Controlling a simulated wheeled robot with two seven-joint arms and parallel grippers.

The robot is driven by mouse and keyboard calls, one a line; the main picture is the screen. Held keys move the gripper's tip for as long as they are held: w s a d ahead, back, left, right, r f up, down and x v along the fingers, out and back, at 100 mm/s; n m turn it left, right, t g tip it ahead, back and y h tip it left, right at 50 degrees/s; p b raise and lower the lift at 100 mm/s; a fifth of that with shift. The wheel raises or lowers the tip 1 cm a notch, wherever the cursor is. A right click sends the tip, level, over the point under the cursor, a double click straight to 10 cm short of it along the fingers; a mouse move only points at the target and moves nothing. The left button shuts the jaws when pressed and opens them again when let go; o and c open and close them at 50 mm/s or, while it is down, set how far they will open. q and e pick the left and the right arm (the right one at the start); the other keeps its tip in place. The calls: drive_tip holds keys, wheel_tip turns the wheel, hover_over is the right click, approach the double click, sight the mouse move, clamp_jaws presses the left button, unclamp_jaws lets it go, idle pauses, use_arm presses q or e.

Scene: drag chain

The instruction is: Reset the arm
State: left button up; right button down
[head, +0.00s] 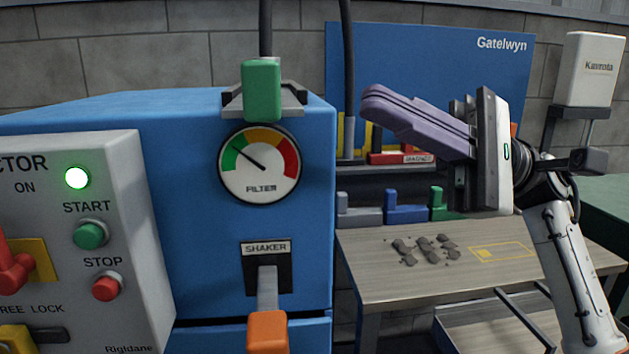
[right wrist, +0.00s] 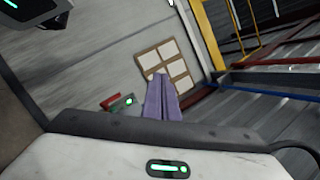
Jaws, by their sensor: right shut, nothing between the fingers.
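My right gripper (head: 368,103) is raised at the right of the head view, above the workbench. Its purple fingers point left and slightly up. They lie against each other, shut and empty, and touch nothing that I can see. In the right wrist view the same fingers (right wrist: 161,98) show side by side, pointing away from the camera. My right arm comes up from the lower right. My left gripper is not in either view.
A blue machine (head: 200,130) with a filter gauge (head: 260,165), an orange-handled shaker lever (head: 267,332) and a control panel (head: 130,240) fills the left. The workbench (head: 385,285) carries dark debris (head: 425,248) and grey, blue and green blocks. A blue board (head: 430,70) stands behind.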

drive_tip(key=w+d+f+n+t+h, duration=0.2)
drive_tip(key=w+f+n+t, duration=0.2)
drive_tip(key=f+n+t, duration=0.45)
drive_tip(key=w+d+f+n+t+h+p, duration=0.15)
drive_tip(key=w+f+n+t, duration=0.3)
drive_tip(key=n+t, duration=0.65)
drive_tip(key=w+d+f+n+t+h+b, duration=0.1)
drive_tip(key=w+d+f+n+t+h, duration=0.25)
drive_tip(key=f+n+t, duration=0.65)
wheel_tip(320, 180, down, 17)
drive_tip(key=s+d+m+g+h, duration=0.2)
drive_tip(key=m+g+h, duration=0.1)
drive_tip(key=m+h, duration=0.8)
drive_tip(key=s+f+m+g+p, duration=0.1)
drive_tip(key=s+f+m+g, duration=1)
drive_tip(key=s+f, duration=1.2)
wheel_tip(320, 180, down, 2)
drive_tip(key=m, duration=0.2)
drive_tip(key=shift+s+a+m+h, duration=0.25)
drive_tip(key=shift+m+h, duration=0.1)
drive_tip(key=shift+h, duration=0.05)
